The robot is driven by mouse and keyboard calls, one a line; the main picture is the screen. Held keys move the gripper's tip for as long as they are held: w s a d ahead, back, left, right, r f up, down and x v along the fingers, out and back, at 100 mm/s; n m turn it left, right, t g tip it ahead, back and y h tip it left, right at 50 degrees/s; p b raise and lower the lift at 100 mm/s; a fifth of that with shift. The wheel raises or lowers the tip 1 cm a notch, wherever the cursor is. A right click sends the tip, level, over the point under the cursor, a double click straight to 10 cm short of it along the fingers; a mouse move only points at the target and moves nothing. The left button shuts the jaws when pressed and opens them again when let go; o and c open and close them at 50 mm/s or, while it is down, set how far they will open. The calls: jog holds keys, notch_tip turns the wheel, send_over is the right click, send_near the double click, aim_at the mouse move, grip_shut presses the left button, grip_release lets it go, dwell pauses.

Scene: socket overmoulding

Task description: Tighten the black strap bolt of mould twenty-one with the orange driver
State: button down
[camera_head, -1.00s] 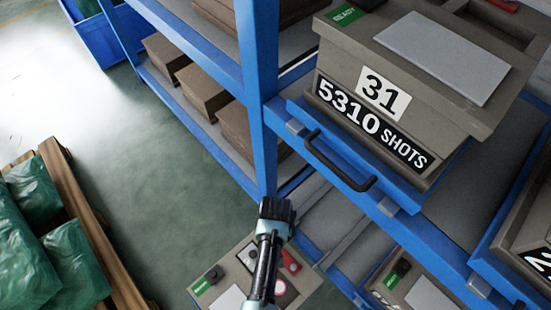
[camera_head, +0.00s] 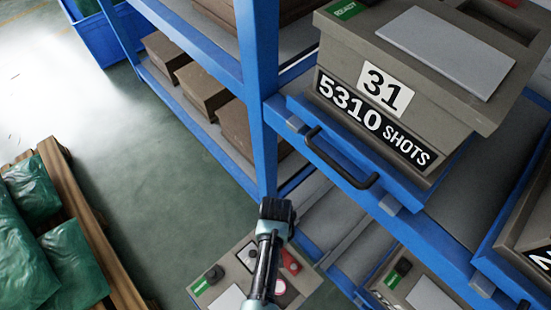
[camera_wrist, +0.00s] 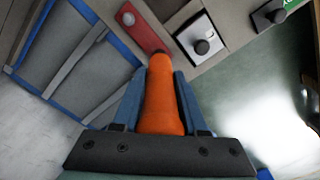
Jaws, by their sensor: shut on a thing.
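My gripper (camera_wrist: 160,80) is shut on the orange driver (camera_wrist: 160,105), whose handle lies between its blue fingers in the wrist view. The driver's tip is hidden. Beyond it is a grey-brown mould top with a red strap (camera_wrist: 143,28) carrying a grey bolt, a white plate (camera_wrist: 205,42) with a black knob, and a black strap (camera_wrist: 270,16) with a bolt. In the head view this mould (camera_head: 226,270) lies low beside my arm, with its black strap (camera_head: 213,274) near a green label. Its number is not visible. The driver appears nearest the red strap; contact cannot be told.
A blue rack (camera_head: 258,100) holds mould 31 (camera_head: 420,75), marked 5310 shots, above and to the right. A black drawer handle (camera_head: 340,165) juts out there. Brown boxes (camera_head: 200,85) fill the shelf behind. A pallet with green bags (camera_head: 75,265) stands left; floor between is clear.

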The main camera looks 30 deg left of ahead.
jog(key=shift+f, duration=0.4)
dwell(1.3)
jog(key=shift+r, duration=0.15)
jog(key=shift+r+p, duration=2.45)
jog(key=shift+p, duration=0.05)
